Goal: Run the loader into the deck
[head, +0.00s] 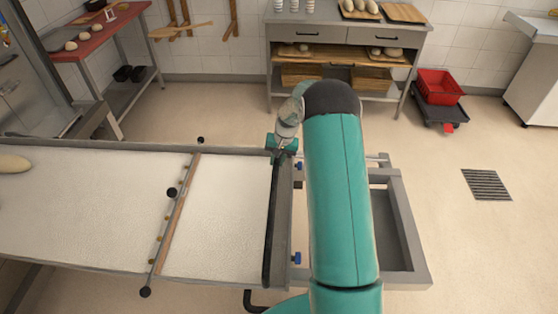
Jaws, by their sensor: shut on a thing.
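The loader (225,225) is a long, pale cloth-covered bed in a grey metal frame. It runs from the picture's left edge to the middle. A wooden crossbar (178,215) with dark knobs at its ends lies across the cloth. A dark bar (268,235) crosses the loader's right end. My gripper (279,155) is at the far end of this dark bar and shut on it; its fingertips are small and partly hidden. A pale dough piece (14,163) lies on the cloth at the far left. The deck opening is not clearly in view.
A grey open frame (408,225) extends right of the loader. A red-topped table (95,35) stands back left. A workbench (345,30) with trays stands at the back. A red crate (440,86) sits on a dark dolly. Floor around the drain grate (486,184) is clear.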

